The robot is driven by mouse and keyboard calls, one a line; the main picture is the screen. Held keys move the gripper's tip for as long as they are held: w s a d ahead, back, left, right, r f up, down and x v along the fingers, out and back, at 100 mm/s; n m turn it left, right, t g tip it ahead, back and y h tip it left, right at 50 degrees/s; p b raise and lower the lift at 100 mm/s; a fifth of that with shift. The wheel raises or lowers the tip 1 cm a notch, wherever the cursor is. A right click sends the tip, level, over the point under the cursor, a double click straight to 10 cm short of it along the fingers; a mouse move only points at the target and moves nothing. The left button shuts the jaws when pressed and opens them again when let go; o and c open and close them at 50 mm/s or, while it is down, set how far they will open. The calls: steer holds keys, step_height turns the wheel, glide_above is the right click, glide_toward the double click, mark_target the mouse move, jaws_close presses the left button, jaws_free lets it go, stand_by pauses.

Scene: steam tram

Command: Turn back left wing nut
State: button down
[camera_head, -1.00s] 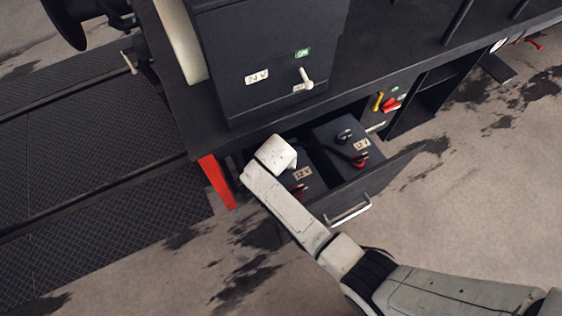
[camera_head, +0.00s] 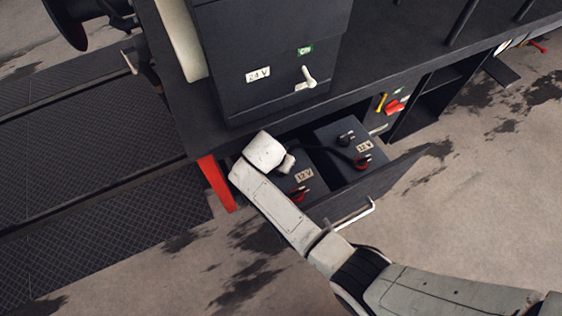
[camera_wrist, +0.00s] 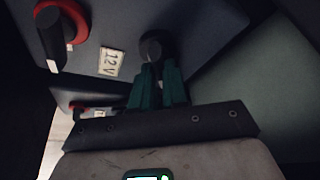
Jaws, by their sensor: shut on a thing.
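An open drawer (camera_head: 386,172) holds two dark batteries with 12 V labels, the left battery (camera_head: 318,189) partly behind my arm. In the wrist view, my gripper (camera_wrist: 157,72) has its teal fingers close together at a dark round terminal (camera_wrist: 152,42) on a battery top. It is shut on the left wing nut there, which is mostly hidden between the fingertips. A red terminal (camera_wrist: 70,22) sits on the same battery, beyond the 12 V label (camera_wrist: 111,62). In the head view my wrist covers the gripper and this terminal.
The right battery (camera_head: 340,158) has a black terminal (camera_head: 345,138) and a red terminal (camera_head: 362,163) with a dark cable. A dark 24 V box (camera_head: 270,85) with a white lever stands above the drawer. A red post (camera_head: 216,183) is close left of my wrist.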

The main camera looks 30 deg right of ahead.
steer(key=c, duration=1.1)
jaws_free()
steer(key=shift+c, duration=0.2)
steer(key=v, duration=1)
steer(key=shift+r, duration=0.35)
steer(key=shift+s+a, duration=0.1)
